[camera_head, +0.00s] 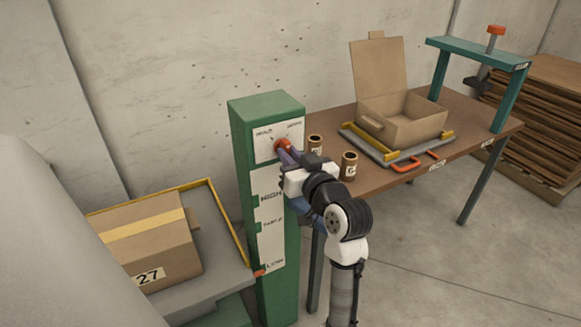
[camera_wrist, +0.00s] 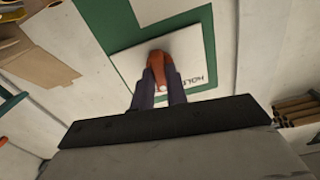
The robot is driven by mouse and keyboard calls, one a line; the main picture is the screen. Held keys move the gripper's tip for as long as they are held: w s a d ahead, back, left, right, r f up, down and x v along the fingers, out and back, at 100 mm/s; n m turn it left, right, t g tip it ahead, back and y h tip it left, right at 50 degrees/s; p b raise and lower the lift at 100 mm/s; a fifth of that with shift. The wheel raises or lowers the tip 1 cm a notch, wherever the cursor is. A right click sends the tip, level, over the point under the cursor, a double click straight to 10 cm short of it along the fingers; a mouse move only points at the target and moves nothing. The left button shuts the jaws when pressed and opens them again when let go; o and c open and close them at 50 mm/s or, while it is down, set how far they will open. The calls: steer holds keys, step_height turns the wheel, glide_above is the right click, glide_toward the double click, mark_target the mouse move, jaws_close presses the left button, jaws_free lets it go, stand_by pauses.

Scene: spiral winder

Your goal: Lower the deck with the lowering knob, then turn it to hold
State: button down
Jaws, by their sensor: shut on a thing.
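The lowering knob (camera_head: 283,146) is orange-red and sits on a white label plate near the top of the green column (camera_head: 267,104). My gripper (camera_head: 287,153) is shut on the knob; in the wrist view the two dark fingers (camera_wrist: 158,88) close around the knob (camera_wrist: 161,68). One word on the plate in the wrist view reads HOLD. The deck (camera_head: 222,278) is grey with a yellow rail and stands left of the column, near the lower marks of its scale. An orange pointer (camera_head: 260,273) at the deck's edge is beside the lowest mark. A taped carton (camera_head: 150,245) marked 27 rests on the deck.
A brown table (camera_head: 380,180) stands right of the column, with two dark cylinders (camera_head: 349,166), an open cardboard box (camera_head: 402,118) on a grey tray and a green press frame (camera_head: 478,58). Stacked brown boards (camera_head: 550,110) stand behind. The floor at front right is clear.

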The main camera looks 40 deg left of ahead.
steer(key=shift+n+b, duration=4.1)
steer(key=shift+n, duration=0.5)
steer(key=c, duration=1.4)
jaws_free()
steer(key=b+v, duration=0.2)
steer(key=v, duration=1.2)
steer(key=shift+a, duration=0.1)
